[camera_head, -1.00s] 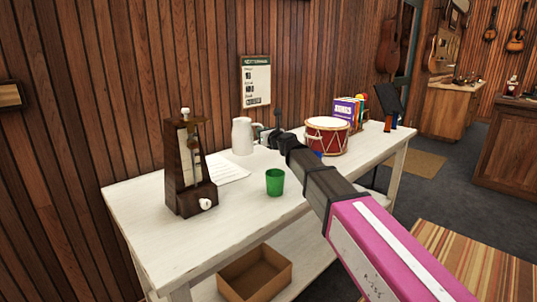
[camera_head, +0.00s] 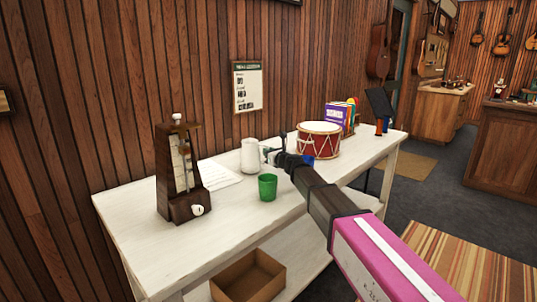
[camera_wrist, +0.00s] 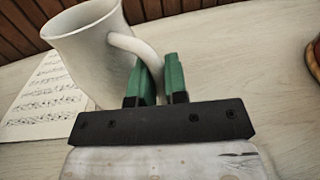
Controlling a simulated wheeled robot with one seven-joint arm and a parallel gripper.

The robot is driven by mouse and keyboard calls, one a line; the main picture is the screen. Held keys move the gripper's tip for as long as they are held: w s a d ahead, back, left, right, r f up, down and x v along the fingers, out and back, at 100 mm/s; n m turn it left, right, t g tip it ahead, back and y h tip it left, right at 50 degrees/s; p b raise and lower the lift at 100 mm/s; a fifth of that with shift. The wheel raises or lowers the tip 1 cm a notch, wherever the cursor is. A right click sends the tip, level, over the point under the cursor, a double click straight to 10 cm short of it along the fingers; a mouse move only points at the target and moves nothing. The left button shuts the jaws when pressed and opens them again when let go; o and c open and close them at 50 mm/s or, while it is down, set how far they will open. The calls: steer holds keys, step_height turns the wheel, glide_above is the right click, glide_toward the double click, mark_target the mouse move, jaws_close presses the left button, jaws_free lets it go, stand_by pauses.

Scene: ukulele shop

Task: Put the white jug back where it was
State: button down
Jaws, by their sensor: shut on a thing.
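The white jug (camera_head: 250,155) is upright at the back of the white table (camera_head: 130,215), in front of the wooden wall. In the wrist view the jug (camera_wrist: 88,55) fills the upper left, with its handle (camera_wrist: 135,45) to the right. My gripper (camera_wrist: 157,80) has its green fingers closed on the lower part of the handle. In the head view my gripper (camera_head: 270,154) is at the jug's right side. The jug's base is partly hidden in the wrist view, and I cannot tell whether it touches the table.
A green cup (camera_head: 267,188) stands in front of the jug. A sheet of music (camera_head: 220,175) lies to its left, beside a metronome (camera_head: 180,175). A red drum (camera_head: 319,141) and a blue cup (camera_head: 307,161) are to the right. Books (camera_head: 338,118) stand behind the drum.

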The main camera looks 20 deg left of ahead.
steer(key=shift+f, duration=0.25)
steer(key=c, duration=1.1)
jaws_free()
steer(key=shift+c, duration=0.2)
steer(key=shift+r, duration=0.1)
steer(key=shift+s+d, duration=0.15)
steer(key=v, duration=1.1)
steer(key=shift+s+d, duration=0.1)
steer(key=shift+d, duration=0.2)
